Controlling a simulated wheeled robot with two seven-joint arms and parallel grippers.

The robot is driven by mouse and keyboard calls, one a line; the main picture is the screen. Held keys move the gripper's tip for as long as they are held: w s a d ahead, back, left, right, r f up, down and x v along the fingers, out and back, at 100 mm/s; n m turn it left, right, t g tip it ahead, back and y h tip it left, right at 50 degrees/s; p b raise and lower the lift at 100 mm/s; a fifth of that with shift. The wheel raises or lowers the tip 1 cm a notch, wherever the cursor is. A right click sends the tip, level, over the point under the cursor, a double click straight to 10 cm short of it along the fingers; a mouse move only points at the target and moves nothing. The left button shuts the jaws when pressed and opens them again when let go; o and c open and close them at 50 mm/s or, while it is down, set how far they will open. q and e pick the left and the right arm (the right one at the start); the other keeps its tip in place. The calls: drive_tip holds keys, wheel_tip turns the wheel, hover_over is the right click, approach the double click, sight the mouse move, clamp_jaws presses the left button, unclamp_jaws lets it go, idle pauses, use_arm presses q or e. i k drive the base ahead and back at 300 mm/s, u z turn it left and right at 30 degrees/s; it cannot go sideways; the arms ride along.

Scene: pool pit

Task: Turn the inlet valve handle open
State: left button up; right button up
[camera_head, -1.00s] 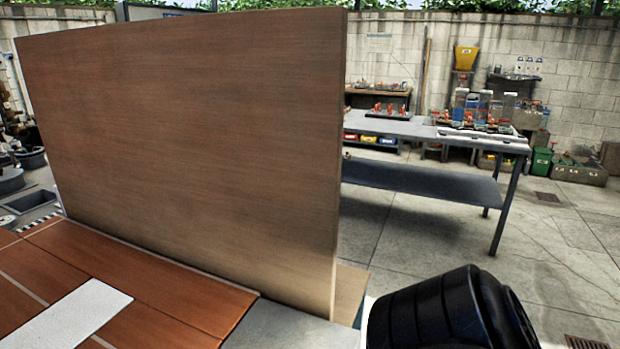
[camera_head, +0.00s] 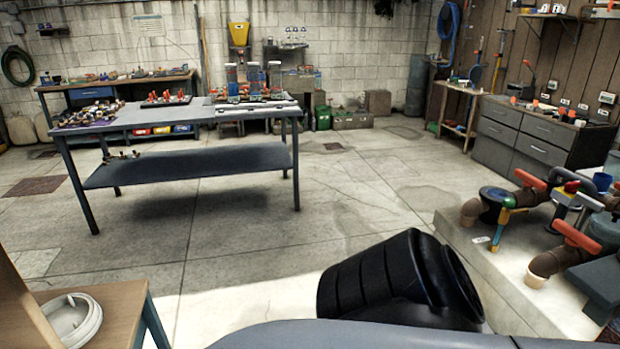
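Brown pipework (camera_head: 556,259) with valves stands on a pale concrete ledge (camera_head: 455,235) at the right of the head view. A long orange-red handle (camera_head: 577,236) sits on the nearer pipe. I cannot tell which handle is the inlet valve's. Neither of my grippers is in view; a black part at the bottom centre looks like my own arm.
A grey metal table (camera_head: 150,118) with several parts on it stands at the back left. A wooden stand with a coiled white hose (camera_head: 73,318) is at the near left. Grey drawers (camera_head: 530,140) stand at the right wall. The concrete floor (camera_head: 350,200) in the middle is clear.

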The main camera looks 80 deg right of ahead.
sight(575, 238)
drive_tip(key=z, duration=3.35)
drive_tip(key=i, duration=0.6)
drive_tip(key=z, duration=0.9)
